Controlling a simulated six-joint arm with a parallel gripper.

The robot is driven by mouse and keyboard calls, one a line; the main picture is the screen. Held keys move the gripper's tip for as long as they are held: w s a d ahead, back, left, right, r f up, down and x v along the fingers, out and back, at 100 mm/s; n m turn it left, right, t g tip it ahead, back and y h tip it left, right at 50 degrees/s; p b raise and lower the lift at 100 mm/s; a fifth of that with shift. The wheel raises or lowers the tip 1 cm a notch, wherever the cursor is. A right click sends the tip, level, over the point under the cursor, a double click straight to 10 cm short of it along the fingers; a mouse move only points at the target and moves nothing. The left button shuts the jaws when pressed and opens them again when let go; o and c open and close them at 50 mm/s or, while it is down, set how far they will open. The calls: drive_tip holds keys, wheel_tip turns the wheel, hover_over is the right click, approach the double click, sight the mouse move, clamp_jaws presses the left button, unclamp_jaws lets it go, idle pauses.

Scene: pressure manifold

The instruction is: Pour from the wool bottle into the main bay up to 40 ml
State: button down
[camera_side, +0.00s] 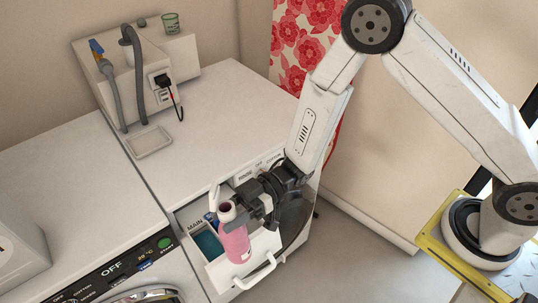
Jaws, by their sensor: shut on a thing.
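A pink bottle (235,243) stands nearly upright over the pulled-out detergent drawer (268,243) of the right-hand machine. Its mouth looks open and dark inside; any name on it cannot be read. My gripper (246,210) is shut on the bottle near its upper part, from the right. The main bay (207,244), with a "MAIN" label beside it, lies to the left of the bottle and shows blue-teal inside. I cannot read a level there. The bottle hides part of the drawer, and no stream is visible.
A white washing machine (130,275) stands at the left front with a lit "OFF" panel. The middle worktop is clear.

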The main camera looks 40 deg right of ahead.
sight(230, 209)
drive_tip(key=shift+s+n, duration=0.35)
drive_tip(key=shift+n, duration=0.15)
drive_tip(key=shift+d, duration=0.1)
drive_tip(key=shift+r, duration=3)
drive_tip(key=shift+f, duration=0.1)
drive_tip(key=shift+f, duration=2.85)
drive_tip(key=shift+w, duration=0.15)
